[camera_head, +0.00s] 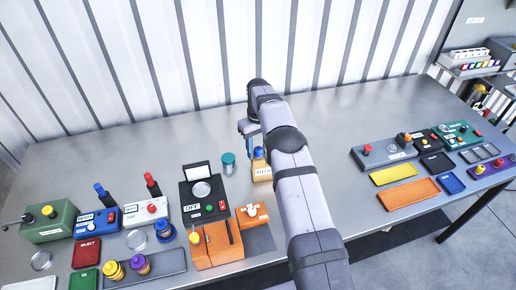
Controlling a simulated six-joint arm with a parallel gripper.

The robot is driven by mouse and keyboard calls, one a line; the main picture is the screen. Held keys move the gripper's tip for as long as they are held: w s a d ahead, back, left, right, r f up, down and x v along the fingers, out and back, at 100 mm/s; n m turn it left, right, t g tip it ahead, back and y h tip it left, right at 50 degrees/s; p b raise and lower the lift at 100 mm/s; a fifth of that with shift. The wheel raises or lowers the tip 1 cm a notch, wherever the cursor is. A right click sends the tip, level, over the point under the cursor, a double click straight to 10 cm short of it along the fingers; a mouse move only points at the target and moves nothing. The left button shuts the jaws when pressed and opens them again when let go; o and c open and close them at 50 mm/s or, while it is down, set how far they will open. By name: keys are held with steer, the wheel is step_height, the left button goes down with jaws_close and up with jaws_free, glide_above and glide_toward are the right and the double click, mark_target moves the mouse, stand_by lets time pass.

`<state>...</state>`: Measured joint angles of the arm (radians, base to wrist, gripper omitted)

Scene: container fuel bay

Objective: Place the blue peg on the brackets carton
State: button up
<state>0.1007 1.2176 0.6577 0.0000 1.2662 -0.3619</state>
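The blue peg (258,153) stands at the top of a small tan carton (262,173) in the middle of the bench. The carton has a white label on its front, too small to read surely. My gripper (250,135) is just behind and above the peg, pointing down. My arm passes close on the right and hides part of this area. The fingertips are too small and partly hidden, so I cannot tell whether they touch the peg.
A teal-lidded jar (228,163) stands left of the carton. Control boxes and pegs crowd the left. Yellow (393,174) and orange (409,193) trays lie right. The back of the bench is clear.

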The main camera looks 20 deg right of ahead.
mark_target(258, 148)
steer(key=shift+w+r+b, duration=0.1)
steer(key=shift+r+b, duration=0.25)
steer(key=shift+r, duration=0.2)
step_height(258, 148, up, 11)
steer(key=shift+p, duration=0.45)
steer(key=shift+r, duration=0.25)
